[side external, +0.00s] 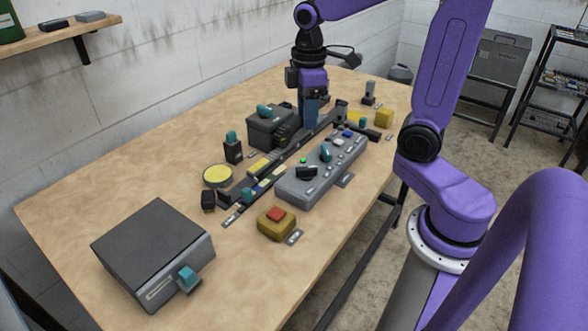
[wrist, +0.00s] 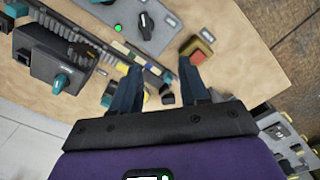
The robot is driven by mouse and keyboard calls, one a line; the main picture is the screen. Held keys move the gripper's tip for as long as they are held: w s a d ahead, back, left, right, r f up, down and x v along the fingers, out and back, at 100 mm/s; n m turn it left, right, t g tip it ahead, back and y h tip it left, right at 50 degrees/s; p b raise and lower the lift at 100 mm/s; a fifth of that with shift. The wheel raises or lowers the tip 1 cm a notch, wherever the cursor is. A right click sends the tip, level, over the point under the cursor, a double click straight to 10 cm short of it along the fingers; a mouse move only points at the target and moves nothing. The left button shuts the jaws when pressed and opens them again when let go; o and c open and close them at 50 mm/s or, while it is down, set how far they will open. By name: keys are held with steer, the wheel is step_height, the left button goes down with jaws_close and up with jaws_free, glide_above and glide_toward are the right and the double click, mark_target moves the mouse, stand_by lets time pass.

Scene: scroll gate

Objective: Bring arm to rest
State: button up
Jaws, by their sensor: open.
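My gripper (side external: 309,122) hangs pointing down over the far half of the wooden table, above the dark rail (side external: 321,124) between the dark box and the grey console. In the wrist view its two blue fingers (wrist: 160,82) stand apart with nothing gripped between them. The side external view does not show clearly how far the fingertips are from the rail.
The grey console (side external: 322,170) has a green light and knobs. A dark box (side external: 268,130) with a teal knob stands left of the rail. Nearer are a yellow box with a red button (side external: 276,222) and a large grey box (side external: 152,252).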

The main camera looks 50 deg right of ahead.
steer(key=s+a+f+n, duration=0.1)
steer(key=s+a, duration=0.3)
steer(key=s, duration=0.5)
steer(key=s+a+f+n, duration=0.2)
steer(key=s+a+f, duration=0.1)
steer(key=s, duration=0.7)
steer(key=shift+a, duration=0.6)
steer(key=shift+r, duration=0.1)
